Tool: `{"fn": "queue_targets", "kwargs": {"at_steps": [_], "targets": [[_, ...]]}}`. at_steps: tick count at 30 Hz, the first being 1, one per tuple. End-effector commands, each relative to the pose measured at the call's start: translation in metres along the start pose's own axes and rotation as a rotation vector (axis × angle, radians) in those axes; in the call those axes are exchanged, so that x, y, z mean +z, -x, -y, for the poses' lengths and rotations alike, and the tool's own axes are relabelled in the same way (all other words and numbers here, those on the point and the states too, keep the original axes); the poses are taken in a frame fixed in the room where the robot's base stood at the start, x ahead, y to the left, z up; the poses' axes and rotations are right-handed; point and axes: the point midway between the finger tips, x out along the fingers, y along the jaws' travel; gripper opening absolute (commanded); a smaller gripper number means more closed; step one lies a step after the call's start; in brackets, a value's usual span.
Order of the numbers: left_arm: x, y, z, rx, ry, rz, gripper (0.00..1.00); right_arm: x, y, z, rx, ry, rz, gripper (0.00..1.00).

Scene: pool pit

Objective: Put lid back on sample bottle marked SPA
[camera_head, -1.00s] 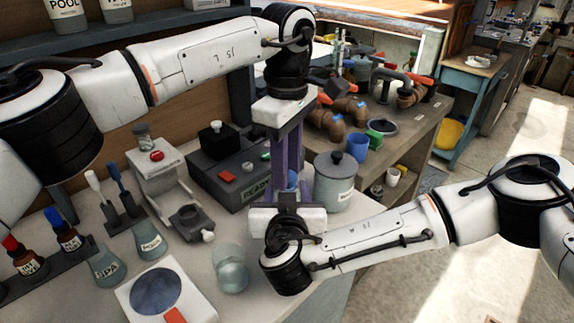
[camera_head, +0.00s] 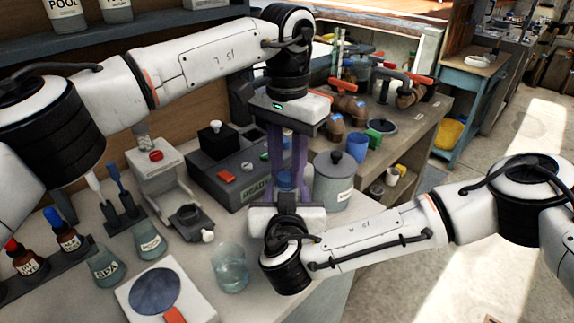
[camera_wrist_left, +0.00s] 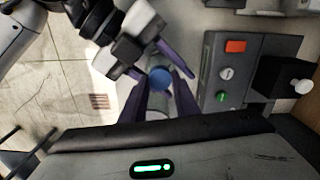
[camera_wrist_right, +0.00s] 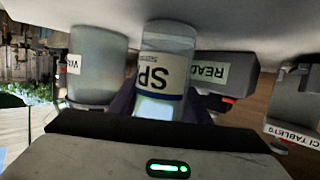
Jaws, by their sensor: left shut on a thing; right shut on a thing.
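The sample bottle (camera_wrist_right: 165,78) marked SPA appears upside down in the right wrist view, its label partly visible. My right gripper (camera_wrist_right: 160,103) is shut on it. In the head view the bottle is mostly hidden behind the right gripper (camera_head: 287,205). The blue lid (camera_wrist_left: 160,77) shows between the purple fingers of my left gripper (camera_wrist_left: 160,84), which is shut on it. In the head view the left gripper (camera_head: 287,172) points down from above the right one, and the blue lid (camera_head: 286,181) shows between the fingers. Whether lid and bottle touch cannot be told.
A grey box (camera_head: 240,172) marked READY stands behind the grippers. A lidded grey jar (camera_head: 334,183) is close on the right. A glass beaker (camera_head: 230,270), a plate with a dark disc (camera_head: 155,292) and labelled flasks (camera_head: 107,268) stand at the front left.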

Motion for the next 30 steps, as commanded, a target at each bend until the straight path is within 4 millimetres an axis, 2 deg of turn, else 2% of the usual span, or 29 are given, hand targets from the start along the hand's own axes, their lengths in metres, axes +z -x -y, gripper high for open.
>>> {"fn": "queue_targets", "kwargs": {"at_steps": [5, 6, 8, 9, 19, 30], "targets": [[0.000, 0.000, 0.000, 0.000, 0.002, 0.000, 0.07, 0.001, 0.000, 0.000, 0.000, 0.000, 0.001, 0.00], [0.000, 0.001, 0.000, 0.000, 0.002, 0.000, 0.34, 0.001, 0.000, 0.000, 0.000, 0.000, 0.001, 0.00], [0.000, 0.000, 0.000, 0.000, 0.002, 0.000, 0.45, 0.001, 0.000, 0.000, 0.000, 0.000, 0.001, 0.00], [0.000, 0.000, 0.000, 0.000, 0.003, 0.000, 0.46, 0.001, 0.000, 0.000, 0.000, 0.000, 0.001, 0.00], [0.000, 0.004, 0.000, -0.001, 0.004, -0.001, 0.46, 0.000, 0.000, 0.000, 0.000, 0.000, 0.001, 0.00], [0.000, 0.045, 0.000, 0.000, 0.004, -0.001, 0.46, 0.000, 0.000, 0.000, 0.000, 0.000, 0.001, 0.00]]}}
